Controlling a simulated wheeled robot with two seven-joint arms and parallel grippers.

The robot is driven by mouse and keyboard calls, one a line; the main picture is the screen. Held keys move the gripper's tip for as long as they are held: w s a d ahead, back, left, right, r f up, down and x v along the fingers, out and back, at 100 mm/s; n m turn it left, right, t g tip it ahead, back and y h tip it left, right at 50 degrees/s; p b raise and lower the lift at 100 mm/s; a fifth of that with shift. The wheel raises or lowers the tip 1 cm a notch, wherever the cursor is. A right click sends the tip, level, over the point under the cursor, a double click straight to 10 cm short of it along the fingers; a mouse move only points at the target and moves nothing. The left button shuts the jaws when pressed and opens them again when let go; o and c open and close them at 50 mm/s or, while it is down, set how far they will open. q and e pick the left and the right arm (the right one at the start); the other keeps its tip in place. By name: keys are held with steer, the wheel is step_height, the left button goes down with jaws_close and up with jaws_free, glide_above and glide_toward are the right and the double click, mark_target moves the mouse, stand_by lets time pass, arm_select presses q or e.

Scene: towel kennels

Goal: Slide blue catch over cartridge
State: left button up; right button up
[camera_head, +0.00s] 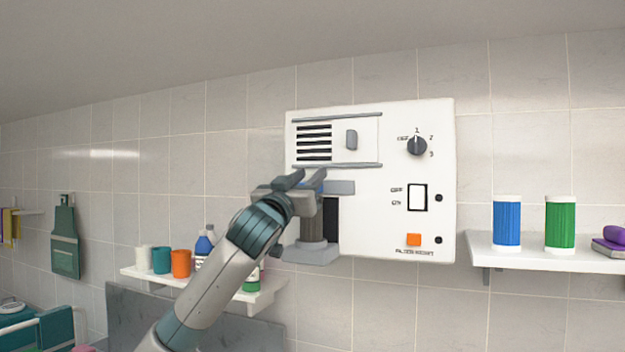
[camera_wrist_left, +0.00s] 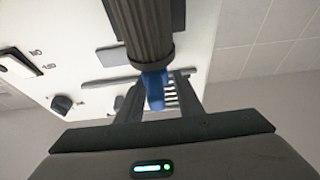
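The blue catch (camera_head: 318,187) is mostly hidden behind my left gripper in the head view. In the left wrist view the blue catch (camera_wrist_left: 155,90) shows between the fingers, at the end of the dark grey ribbed cartridge (camera_wrist_left: 147,30). The cartridge (camera_head: 313,225) stands upright in its bay, low on the left of the white panel (camera_head: 380,220). My left gripper (camera_head: 306,179) is open at the catch, one finger on each side. A gap shows beside the catch, with the vent slots visible through it. My right gripper is not in view.
The panel also carries a vent cover with a grey handle (camera_head: 351,139), a dial (camera_head: 417,146), a switch (camera_head: 417,197) and an orange button (camera_head: 414,240). A shelf (camera_head: 545,258) at right holds a blue and a green canister. A lower shelf (camera_head: 265,298) holds cups and bottles behind my arm.

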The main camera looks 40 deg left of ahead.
arm_select(q)
steer(key=shift+a, duration=0.15)
steer(key=shift+s+f, duration=0.1)
steer(key=shift+f, duration=0.1)
steer(key=shift+s+d+f+b, duration=0.1)
steer(key=shift+s+d+b, duration=0.1)
steer(key=shift+b, duration=0.1)
steer(key=b+v, duration=0.7)
steer(key=v, duration=0.9)
steer(key=shift+s+b, duration=0.35)
steer(key=shift+b, duration=0.05)
